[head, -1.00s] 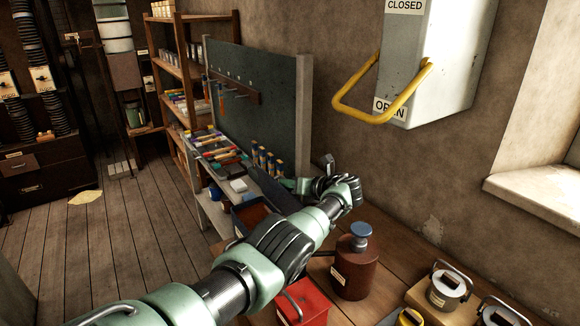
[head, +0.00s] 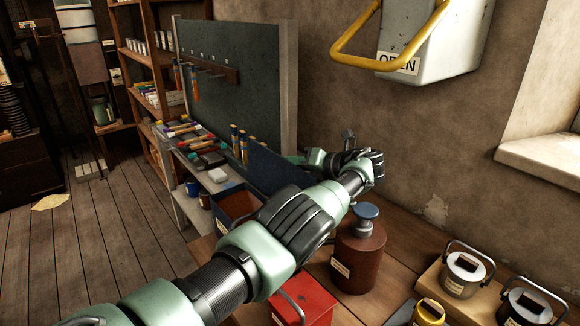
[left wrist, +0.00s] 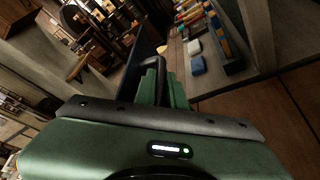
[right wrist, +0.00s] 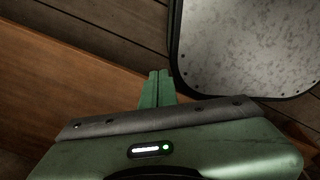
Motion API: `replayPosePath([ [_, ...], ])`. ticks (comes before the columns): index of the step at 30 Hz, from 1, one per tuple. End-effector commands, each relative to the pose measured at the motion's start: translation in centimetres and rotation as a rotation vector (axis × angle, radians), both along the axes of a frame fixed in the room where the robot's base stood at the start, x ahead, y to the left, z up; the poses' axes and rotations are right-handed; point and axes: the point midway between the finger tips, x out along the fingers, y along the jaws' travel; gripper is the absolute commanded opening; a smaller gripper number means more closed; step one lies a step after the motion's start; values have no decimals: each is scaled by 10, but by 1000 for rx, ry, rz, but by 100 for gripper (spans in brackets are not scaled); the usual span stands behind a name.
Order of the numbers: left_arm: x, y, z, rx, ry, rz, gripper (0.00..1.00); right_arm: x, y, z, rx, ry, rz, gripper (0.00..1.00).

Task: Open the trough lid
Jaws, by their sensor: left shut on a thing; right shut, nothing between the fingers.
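The trough (head: 224,216) is a dark blue open-topped box with a brownish inside, at the left end of the bench in the head view. Its dark blue lid (head: 275,168) stands raised at the box's right side, partly hidden by my left arm. My left gripper (head: 310,158) is at the lid's far upper edge. In the left wrist view, my left gripper's fingers (left wrist: 160,82) are shut on the dark lid handle (left wrist: 150,62). My right gripper (right wrist: 156,88) shows only in the right wrist view, shut and empty, above a wooden surface.
A brown bottle with a blue cap (head: 360,255) and a red box (head: 303,300) stand close to my left arm. Lidded pots (head: 465,272) stand at the right. A yellow lever (head: 385,60) hangs above. A grey panel (right wrist: 245,45) lies close to my right gripper.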

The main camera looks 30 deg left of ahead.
Motion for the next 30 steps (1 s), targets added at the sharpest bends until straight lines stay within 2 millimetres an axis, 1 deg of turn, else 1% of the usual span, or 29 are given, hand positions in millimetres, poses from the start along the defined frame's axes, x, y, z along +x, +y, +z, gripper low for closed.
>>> replayPosePath([
  [1, -2, 1, -3, 0, 8, 5, 0, 1, -1, -1, -1, -1, 0, 0],
  [8, -2, 2, -2, 3, 17, 6, 0, 1, -1, -2, -1, -1, 0, 0],
  [16, -2, 2, -2, 3, 16, 6, 0, 1, 8, -2, 9, -2, -3, 0],
  [17, -2, 2, -2, 3, 16, 6, 19, 1, 9, -2, 11, -2, -4, 0],
  [26, -2, 1, -1, 4, 14, 4, 20, 1, 12, -2, 14, -2, -4, 0],
  [28, -2, -2, 0, 4, 14, 3, 20, 1, 11, -2, 13, -2, -4, 0],
  [30, -2, -9, 2, 4, 14, 3, 20, 1, 10, -1, 12, -2, -3, 0],
])
